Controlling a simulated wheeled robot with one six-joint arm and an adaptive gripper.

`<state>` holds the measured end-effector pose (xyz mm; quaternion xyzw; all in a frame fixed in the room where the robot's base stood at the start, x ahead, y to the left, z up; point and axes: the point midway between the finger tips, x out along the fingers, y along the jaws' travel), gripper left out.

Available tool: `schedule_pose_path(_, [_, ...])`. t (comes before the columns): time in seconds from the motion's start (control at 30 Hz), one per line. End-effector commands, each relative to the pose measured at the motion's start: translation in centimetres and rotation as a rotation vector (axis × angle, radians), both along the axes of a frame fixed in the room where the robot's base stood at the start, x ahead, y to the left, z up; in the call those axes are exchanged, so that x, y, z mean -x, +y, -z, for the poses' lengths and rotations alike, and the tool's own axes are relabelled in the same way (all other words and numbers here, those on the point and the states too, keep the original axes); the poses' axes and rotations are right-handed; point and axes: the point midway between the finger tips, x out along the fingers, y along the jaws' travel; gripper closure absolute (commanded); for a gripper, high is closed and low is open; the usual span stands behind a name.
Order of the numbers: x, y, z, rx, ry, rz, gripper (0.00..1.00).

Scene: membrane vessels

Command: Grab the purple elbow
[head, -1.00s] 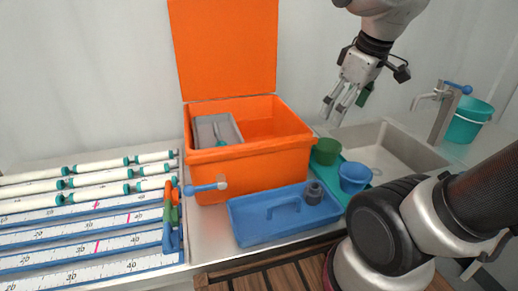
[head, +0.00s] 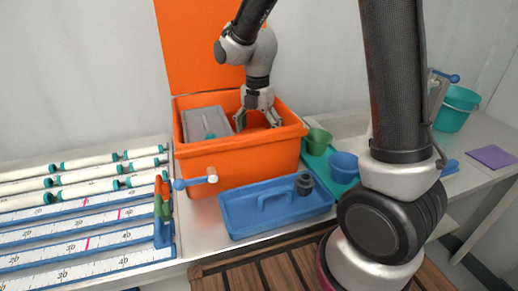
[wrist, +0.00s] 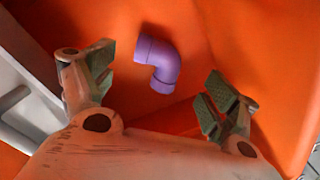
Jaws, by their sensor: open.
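The purple elbow (wrist: 160,62) lies on the orange floor inside the orange box in the wrist view. In the head view my gripper (head: 259,121) reaches down into the open orange box (head: 240,162). The elbow is hidden there by the box's front wall.
A grey tray (head: 203,122) sits in the box's left part, close to my gripper. The orange lid (head: 195,50) stands open behind. A blue tote (head: 237,222), a green cup (head: 318,141) and a blue cup (head: 343,165) stand in front and to the right. White membrane tubes (head: 90,163) lie left.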

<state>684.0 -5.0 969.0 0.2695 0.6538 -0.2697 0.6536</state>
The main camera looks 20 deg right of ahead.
Motion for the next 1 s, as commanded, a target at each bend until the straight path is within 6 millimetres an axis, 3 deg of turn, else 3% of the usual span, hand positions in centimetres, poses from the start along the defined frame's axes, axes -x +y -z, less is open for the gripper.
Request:
schedule_pose_path(0.3, [0.2, 0.2, 4.6, 0.001, 0.003, 0.002, 0.13])
schedule_pose_path(0.57, [0.1, 0.2, 5.0, -0.001, -0.001, 0.003, 0.13])
schedule_pose_path(0.87, [0.2, 0.2, 5.0, 0.000, 0.000, 0.003, 0.62])
schedule_pose_path(1.0, [0.2, 0.2, 4.9, 0.000, 0.000, 0.003, 0.62])
